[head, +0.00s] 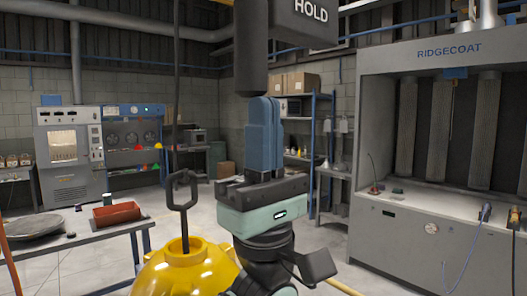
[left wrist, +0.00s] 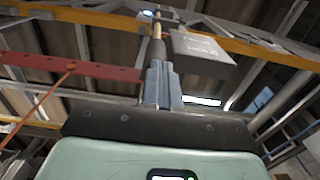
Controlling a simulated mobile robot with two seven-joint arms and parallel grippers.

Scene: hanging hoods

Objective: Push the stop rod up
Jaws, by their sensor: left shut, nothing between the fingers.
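A dark upright cylinder (head: 250,60), which I take for the stop rod, hangs from the top of the head view beside a grey box marked HOLD (head: 305,20). My left gripper (head: 264,100) points straight up with its blue-grey fingers shut and empty. Its fingertips are close to the rod's lower end, slightly to the right. My right gripper is not in view.
A yellow dome-shaped hood (head: 185,268) with a dark hook (head: 183,195) on top hangs close at the left of my arm. A table with a red tray (head: 117,213) stands at left. A grey RIDGECOAT booth (head: 440,245) stands at right. Open floor lies between.

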